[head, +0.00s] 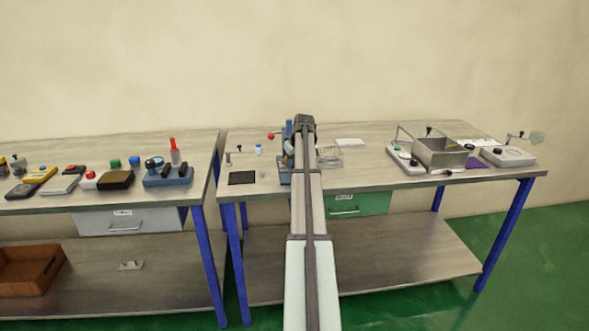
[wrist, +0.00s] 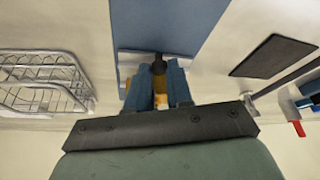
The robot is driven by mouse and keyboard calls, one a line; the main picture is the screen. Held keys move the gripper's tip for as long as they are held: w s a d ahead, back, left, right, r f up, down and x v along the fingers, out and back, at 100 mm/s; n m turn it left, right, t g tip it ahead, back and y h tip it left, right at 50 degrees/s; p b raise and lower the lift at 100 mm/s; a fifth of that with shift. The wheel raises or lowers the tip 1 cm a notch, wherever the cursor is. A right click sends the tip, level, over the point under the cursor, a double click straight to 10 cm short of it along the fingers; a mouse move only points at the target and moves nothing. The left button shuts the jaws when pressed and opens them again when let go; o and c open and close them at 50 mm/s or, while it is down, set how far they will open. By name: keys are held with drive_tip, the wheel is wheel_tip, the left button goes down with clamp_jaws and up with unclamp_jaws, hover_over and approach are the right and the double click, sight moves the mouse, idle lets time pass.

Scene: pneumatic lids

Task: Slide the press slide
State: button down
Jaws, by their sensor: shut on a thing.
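The blue press (head: 287,150) stands near the left end of the right-hand table, partly hidden behind my arm in the head view. Its flat blue base (wrist: 168,22) runs up from the middle of the wrist view. A light metal block, the press slide (wrist: 128,60), lies across the end of this base, with a dark round knob and a yellow-orange part at its middle. My gripper (wrist: 157,70) has its blue fingers on either side of the knob and is shut on it. The fingers hide part of the slide.
A wire basket (wrist: 38,82) stands beside the press; it also shows in the head view (head: 330,157). A dark square pad (wrist: 272,56) lies on the other side, near a red-tipped item (wrist: 298,128). A metal bin (head: 440,153) stands farther right.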

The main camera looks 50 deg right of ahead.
drive_tip(key=shift+w+d, duration=0.1)
drive_tip(key=c, duration=1)
unclamp_jaws()
drive_tip(key=shift+c, duration=0.2)
drive_tip(key=v, duration=1.3)
drive_tip(key=shift+r, duration=0.4)
